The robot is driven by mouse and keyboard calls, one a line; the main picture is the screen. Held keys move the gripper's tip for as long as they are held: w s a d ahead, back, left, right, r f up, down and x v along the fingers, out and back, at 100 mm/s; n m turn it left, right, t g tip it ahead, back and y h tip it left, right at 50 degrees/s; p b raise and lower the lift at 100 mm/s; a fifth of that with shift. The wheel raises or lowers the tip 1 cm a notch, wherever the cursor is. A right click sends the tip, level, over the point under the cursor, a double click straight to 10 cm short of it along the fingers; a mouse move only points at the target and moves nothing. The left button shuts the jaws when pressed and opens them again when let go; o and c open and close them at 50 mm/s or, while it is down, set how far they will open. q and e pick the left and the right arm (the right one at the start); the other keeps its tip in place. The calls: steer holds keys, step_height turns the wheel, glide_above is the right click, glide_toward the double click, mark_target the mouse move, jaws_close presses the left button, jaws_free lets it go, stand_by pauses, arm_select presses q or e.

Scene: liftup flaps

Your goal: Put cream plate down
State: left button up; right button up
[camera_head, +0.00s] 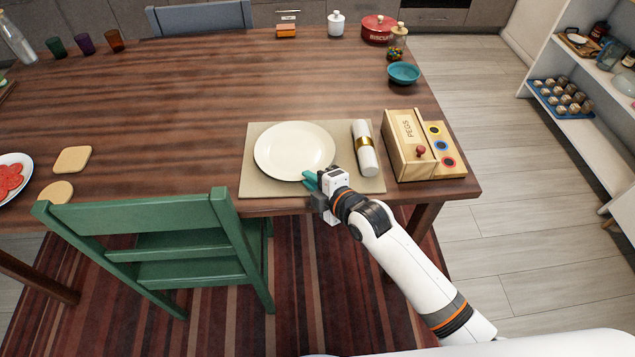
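The cream plate (293,150) is round and lies over the left part of a beige placemat (256,187) near the table's front edge. It looks flat and level, but I cannot tell whether it fully touches the mat. My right gripper (310,180) is at the plate's lower right rim, with teal fingertips close to or touching the rim. The fingers are too small to tell whether they are shut on it. My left gripper is not in view.
A rolled napkin (365,152) lies right of the plate, beside a wooden PEGS box (408,145). A teal bowl (403,73) and red biscuit tin (377,28) stand farther back. A green chair (165,240) is at the front. The table's middle (200,100) is clear.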

steer(key=v, duration=1.2)
steer(key=shift+p, duration=0.3)
steer(key=shift+r, duration=0.1)
